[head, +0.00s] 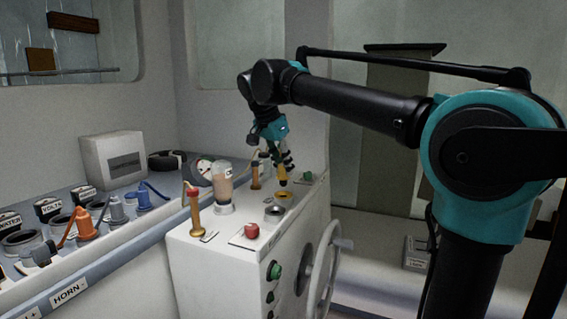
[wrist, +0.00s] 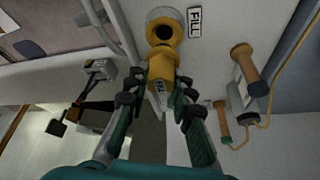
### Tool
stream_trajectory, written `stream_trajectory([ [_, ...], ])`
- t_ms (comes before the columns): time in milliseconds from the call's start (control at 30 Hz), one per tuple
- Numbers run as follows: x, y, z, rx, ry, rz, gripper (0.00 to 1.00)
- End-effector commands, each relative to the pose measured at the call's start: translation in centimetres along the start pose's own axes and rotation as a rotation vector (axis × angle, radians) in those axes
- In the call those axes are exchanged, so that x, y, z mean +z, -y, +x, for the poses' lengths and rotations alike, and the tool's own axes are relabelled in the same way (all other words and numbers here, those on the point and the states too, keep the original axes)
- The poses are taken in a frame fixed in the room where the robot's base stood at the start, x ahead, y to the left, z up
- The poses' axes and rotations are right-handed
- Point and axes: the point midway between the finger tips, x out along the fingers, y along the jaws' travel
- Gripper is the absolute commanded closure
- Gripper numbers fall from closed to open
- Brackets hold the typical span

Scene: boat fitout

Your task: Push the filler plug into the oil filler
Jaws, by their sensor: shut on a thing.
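My gripper (head: 283,180) is above the back of the white console top in the head view. In the wrist view my gripper (wrist: 163,90) is shut on the yellow filler plug (wrist: 161,72), one finger on each side. The oil filler (wrist: 164,30) is a yellow ring with a dark hole, beside a FILL label. It also shows in the head view as a yellow ring (head: 284,196) just below the fingertips. In the wrist view the plug overlaps the ring's near edge. I cannot tell whether they touch. The plug's tip is not clearly visible.
A metal ring (head: 274,211), a red button (head: 251,230), a clear cup (head: 222,187) and a lever with a red top (head: 195,212) stand on the console. Wooden handles (wrist: 244,62) stand right of the filler in the wrist view. A handwheel (head: 322,280) is on the console's side.

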Motion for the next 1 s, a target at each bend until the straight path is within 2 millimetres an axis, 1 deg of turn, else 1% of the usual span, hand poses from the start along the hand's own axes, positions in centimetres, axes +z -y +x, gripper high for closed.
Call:
stream_trajectory([
  [1000,1.4,-0.1,3.4,0.000,0.000,0.000,1.00],
])
